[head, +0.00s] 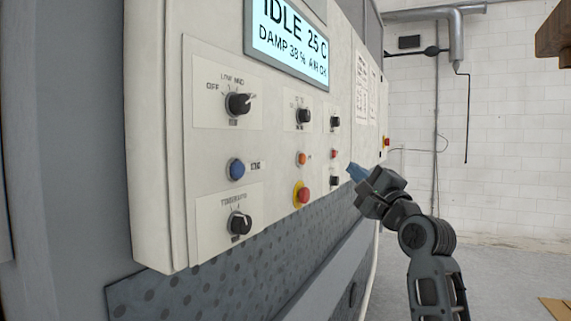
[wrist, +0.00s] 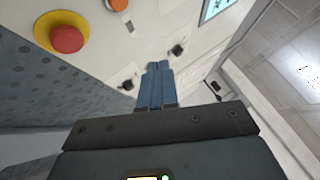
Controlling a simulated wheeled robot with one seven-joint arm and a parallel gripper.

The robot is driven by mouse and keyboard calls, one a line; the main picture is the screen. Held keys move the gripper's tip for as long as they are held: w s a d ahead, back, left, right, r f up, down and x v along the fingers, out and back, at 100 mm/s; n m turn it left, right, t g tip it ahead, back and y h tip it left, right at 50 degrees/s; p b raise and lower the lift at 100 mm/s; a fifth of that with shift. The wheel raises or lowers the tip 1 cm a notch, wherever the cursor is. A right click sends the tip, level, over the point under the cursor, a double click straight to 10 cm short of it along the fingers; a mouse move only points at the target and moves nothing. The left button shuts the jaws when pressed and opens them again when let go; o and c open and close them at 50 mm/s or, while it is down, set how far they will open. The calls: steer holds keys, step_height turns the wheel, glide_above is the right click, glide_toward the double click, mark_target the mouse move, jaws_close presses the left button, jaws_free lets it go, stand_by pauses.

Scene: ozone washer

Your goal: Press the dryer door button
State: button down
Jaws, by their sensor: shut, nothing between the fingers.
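The control panel (head: 270,190) faces me in the head view. It carries a blue button (head: 237,169), an orange button (head: 301,158), a small red button (head: 334,154) and a red mushroom button on a yellow ring (head: 302,195). The labels are too small to tell which is the dryer door button. My gripper (head: 351,167) is shut and empty, its blue fingers pointing at the panel just right of the right-hand column of controls. In the wrist view, my gripper (wrist: 157,68) is beside black knobs. I cannot tell whether the fingertips touch the panel.
Black knobs (head: 239,104) stick out of the panel. A lit display (head: 290,42) above reads IDLE 25 C. In the wrist view the red mushroom button (wrist: 66,39) is at upper left. Open floor (head: 500,265) lies to the right, before a white brick wall (head: 500,130).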

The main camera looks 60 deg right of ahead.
mark_target(302, 159)
steer(key=shift+d+r, duration=0.2)
steer(key=shift+r, duration=0.65)
steer(key=shift+w, duration=0.15)
steer(key=w+p, duration=0.2)
steer(key=w, duration=0.6)
steer(key=shift+w+a, duration=0.3)
steer(key=shift+a, duration=0.1)
steer(key=shift+w, duration=0.1)
stand_by(1.3)
steer(key=shift+w+p, duration=0.3)
